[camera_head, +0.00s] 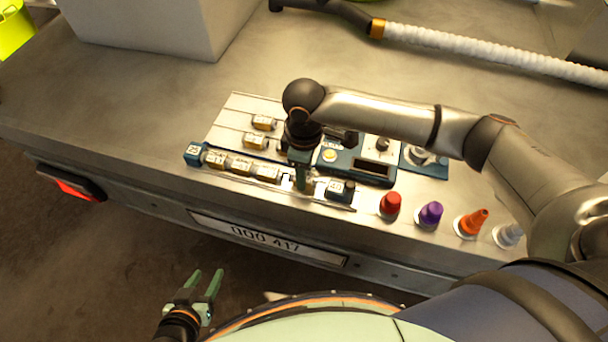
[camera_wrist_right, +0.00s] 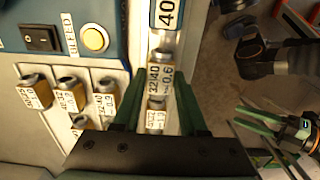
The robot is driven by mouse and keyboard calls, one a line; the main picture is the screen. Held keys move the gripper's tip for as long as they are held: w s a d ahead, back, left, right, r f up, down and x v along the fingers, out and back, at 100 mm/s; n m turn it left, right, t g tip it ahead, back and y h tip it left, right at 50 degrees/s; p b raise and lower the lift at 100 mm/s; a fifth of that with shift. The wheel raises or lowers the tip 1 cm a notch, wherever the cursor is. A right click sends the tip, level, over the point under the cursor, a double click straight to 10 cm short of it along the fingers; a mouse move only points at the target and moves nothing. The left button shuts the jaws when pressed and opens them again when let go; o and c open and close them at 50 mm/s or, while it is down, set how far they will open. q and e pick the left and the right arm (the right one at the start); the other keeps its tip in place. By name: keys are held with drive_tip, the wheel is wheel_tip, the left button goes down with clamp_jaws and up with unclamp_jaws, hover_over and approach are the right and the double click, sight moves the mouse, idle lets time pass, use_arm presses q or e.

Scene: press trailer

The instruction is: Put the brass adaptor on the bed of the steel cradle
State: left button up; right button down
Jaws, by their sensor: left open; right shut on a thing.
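The steel cradle (camera_head: 228,174) is a long narrow channel along the panel's front edge, with a blue end block (camera_head: 193,153) at the left and a dark one marked 40 (camera_wrist_right: 167,14) at the right. Several labelled brass adaptors stand in its row (camera_head: 240,165). My right gripper (camera_wrist_right: 160,82) points down over the cradle's right part, shut on a brass adaptor (camera_wrist_right: 160,70) labelled 32/40, in line with the row. Another adaptor (camera_wrist_right: 155,118) sits close beside it. Whether the held one touches the bed is unclear. My left gripper (camera_head: 205,285) is open and empty, off the trailer's front.
More adaptors stand on the panel behind the cradle (camera_head: 262,122). A blue unit with a yellow button (camera_head: 329,155) adjoins them. A white ribbed hose (camera_head: 480,50) lies behind.

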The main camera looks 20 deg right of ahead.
drive_tip(key=shift+f, duration=0.55)
use_arm(q)
drive_tip(key=shift+w, duration=0.1)
drive_tip(key=shift+r, duration=0.15)
use_arm(e)
drive_tip(key=shift+c, duration=2.2)
unclamp_jaws()
drive_tip(key=shift+f, duration=0.15)
use_arm(q)
drive_tip(key=shift+w, duration=0.1)
use_arm(e)
drive_tip(key=shift+r, duration=0.2)
use_arm(q)
drive_tip(key=shift+s+a+r+p, duration=0.2)
drive_tip(key=shift+a+p, duration=0.15)
drive_tip(key=shift+p, duration=0.25)
drive_tip(key=shift+s+a+r+p, duration=0.2)
drive_tip(key=shift+a+p, duration=0.15)
drive_tip(key=shift+p, duration=0.2)
use_arm(e)
wheel_tip(320, 180, up, 12)
